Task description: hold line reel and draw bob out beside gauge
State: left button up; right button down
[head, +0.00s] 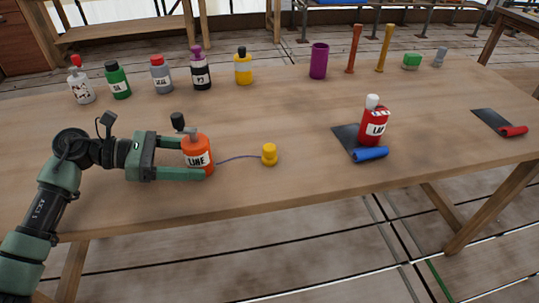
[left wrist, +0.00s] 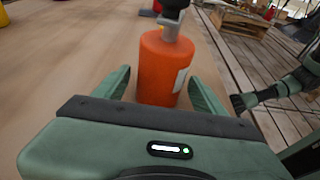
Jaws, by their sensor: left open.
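The line reel (head: 196,150) is an orange bottle-shaped body with a "LINE" label and a dark crank on top. It stands upright on the table. A thin blue line runs from it to a small yellow bob (head: 269,155) on the table to its right. My left gripper (head: 207,160) is open, with its fingers on either side of the reel. In the left wrist view the reel (left wrist: 160,75) stands between the open fingers (left wrist: 157,88), with a visible gap at the fingers. I cannot pick out a gauge for certain. My right gripper is not in view.
A red "LAV" bottle (head: 375,125) stands on a dark mat (head: 346,137) with a blue roll (head: 370,154). Another mat (head: 492,120) with a red roll lies at right. Several bottles, a purple cup (head: 319,61) and two posts (head: 354,49) line the back. Table is clear between reel and blue roll except the bob.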

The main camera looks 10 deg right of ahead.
pick_arm(q)
jog(key=shift+d, duration=0.25)
jog(key=c, duration=0.9)
dwell(0.8)
